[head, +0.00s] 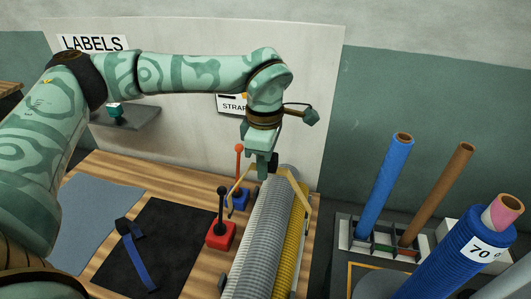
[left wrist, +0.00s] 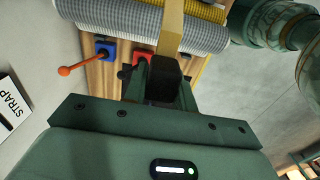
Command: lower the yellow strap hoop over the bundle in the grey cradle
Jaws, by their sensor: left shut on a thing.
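The yellow strap hoop (head: 301,190) hangs from my left gripper (head: 263,172), which is shut on it. One leg of the hoop shows at the left of the bundle and the other at its right. The bundle (head: 262,236) is of grey mesh rolls with a yellow roll on the right. The hoop appears to be over its far part; how low it sits I cannot tell. In the left wrist view, the hoop band (left wrist: 172,28) runs from my left gripper (left wrist: 165,82) across the bundle (left wrist: 200,34). The grey cradle is mostly hidden. My right gripper is not in view.
A red block with a black-knobbed lever (head: 220,236) and a blue block with an orange-knobbed lever (head: 239,197) stand left of the bundle. A black mat (head: 160,265) holds a blue strap. Upright rolls, including a blue one (head: 385,185), stand in a rack at right.

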